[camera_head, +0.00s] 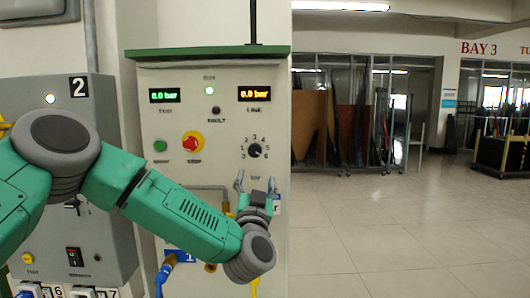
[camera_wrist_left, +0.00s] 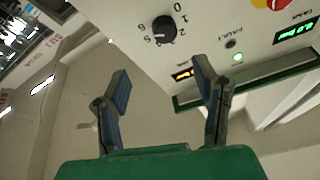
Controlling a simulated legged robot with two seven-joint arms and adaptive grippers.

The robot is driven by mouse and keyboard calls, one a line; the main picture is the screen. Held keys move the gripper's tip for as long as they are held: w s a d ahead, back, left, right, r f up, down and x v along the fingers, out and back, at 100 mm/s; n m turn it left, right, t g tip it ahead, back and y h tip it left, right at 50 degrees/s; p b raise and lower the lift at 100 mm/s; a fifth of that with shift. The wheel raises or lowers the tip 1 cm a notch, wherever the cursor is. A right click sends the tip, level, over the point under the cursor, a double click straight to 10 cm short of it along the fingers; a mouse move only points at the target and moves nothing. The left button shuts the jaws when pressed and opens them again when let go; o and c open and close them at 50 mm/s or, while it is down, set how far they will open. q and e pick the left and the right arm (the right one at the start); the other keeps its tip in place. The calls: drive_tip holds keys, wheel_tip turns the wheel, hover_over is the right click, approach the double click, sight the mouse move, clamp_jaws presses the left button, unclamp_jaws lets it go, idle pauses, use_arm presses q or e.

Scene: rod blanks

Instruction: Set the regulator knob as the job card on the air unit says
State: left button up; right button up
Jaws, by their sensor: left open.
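The air unit (camera_head: 215,100) is a pale cabinet with a green top. Its black regulator knob (camera_head: 255,150) sits at the right of the panel, inside a scale numbered from 0 to 6. The knob also shows at the top of the left wrist view (camera_wrist_left: 164,29); I cannot tell its setting for certain. My left gripper (camera_head: 255,180) is open and empty just below the knob, its fingers pointing up and apart from it. In the left wrist view its fingers (camera_wrist_left: 160,78) stand wide apart. A small white-and-blue card (camera_head: 277,203) is partly hidden behind the gripper; its text is unreadable.
The green display (camera_head: 164,95) reads 8.0 bar and the amber display (camera_head: 255,93) reads 0.0 bar. A red stop button (camera_head: 192,142) and a green button (camera_head: 160,146) are left of the knob. A grey box (camera_head: 100,230) numbered 2 stands left.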

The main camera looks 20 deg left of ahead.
sight(254, 154)
use_arm(q)
drive_tip(key=x, duration=0.3)
drive_tip(key=a+p+x, duration=0.1)
drive_tip(key=x, duration=0.3)
drive_tip(key=p+x, duration=0.1)
drive_tip(key=x, duration=0.2)
drive_tip(key=shift+w+a+f, duration=0.1)
drive_tip(key=shift+a+f, duration=0.1)
drive_tip(key=shift+a, duration=0.25)
drive_tip(key=shift+w+d+r, duration=0.2)
drive_tip(key=shift+w+r, duration=0.05)
drive_tip(key=shift+w, duration=0.35)
drive_tip(key=shift+w+d+r, duration=0.15)
drive_tip(key=shift+d, duration=0.2)
drive_tip(key=shift+a, duration=0.4)
drive_tip(key=c, duration=1.1)
drive_tip(key=shift+a, duration=0.1)
drive_tip(key=shift+c, duration=0.2)
use_arm(e)
drive_tip(key=shift+a+r, duration=0.2)
drive_tip(key=shift+r, duration=0.45)
drive_tip(key=shift+a+r, duration=0.2)
drive_tip(key=shift+r, duration=0.4)
